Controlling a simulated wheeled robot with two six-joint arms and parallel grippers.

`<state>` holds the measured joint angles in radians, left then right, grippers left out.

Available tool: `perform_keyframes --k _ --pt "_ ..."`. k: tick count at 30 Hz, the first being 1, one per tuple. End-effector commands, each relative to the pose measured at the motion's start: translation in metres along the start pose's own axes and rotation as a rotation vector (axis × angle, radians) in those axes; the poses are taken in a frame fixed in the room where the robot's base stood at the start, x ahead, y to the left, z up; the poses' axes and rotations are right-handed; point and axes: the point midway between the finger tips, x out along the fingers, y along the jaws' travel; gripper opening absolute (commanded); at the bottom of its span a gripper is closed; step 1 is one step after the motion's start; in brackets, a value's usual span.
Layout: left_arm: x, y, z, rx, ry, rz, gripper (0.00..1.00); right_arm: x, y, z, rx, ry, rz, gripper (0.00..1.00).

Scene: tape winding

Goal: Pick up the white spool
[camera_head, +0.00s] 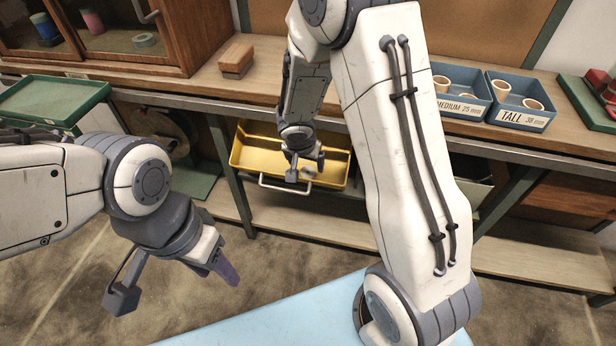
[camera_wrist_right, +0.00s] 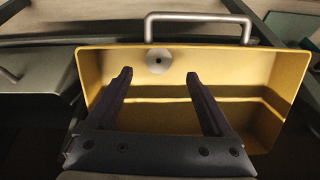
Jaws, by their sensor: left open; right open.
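The white spool (camera_wrist_right: 158,61) is a small pale disc with a dark centre hole. In the right wrist view it lies in the yellow drawer (camera_wrist_right: 255,68), near the handle side. In the head view the spool (camera_head: 309,172) shows small and greyish beside my right gripper. My right gripper (camera_head: 300,172) is over the open drawer; in its wrist view its fingers (camera_wrist_right: 157,85) are open, with the spool beyond and between the tips, apart from them.
Two blue bins (camera_head: 520,117) marked medium and tall hold rolls on the bench at right. A wooden block (camera_head: 236,60) sits on the bench. A green tray (camera_head: 50,100) is at left. The drawer's metal handle (camera_head: 285,186) faces me.

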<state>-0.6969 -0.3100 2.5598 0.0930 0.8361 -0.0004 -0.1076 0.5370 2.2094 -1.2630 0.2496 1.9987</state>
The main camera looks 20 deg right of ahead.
Motion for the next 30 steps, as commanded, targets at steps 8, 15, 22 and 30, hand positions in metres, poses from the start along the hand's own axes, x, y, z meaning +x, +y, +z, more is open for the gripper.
perform_keyframes --k 8,15,22,30 --pt "0.016 -0.001 0.001 0.0 0.0 0.0 0.5 0.036 0.004 0.004 0.0 -0.002 0.003 0.86" --pt "0.021 -0.002 0.001 0.0 0.0 0.0 0.5 0.054 0.003 0.003 0.001 0.001 0.001 0.86" --pt "0.021 -0.002 0.001 0.0 0.0 0.0 0.5 0.053 0.003 0.002 0.0 0.001 0.0 0.75" --pt "0.021 -0.002 0.001 0.0 0.0 0.0 0.5 0.053 0.002 0.002 0.0 0.001 0.0 0.0"
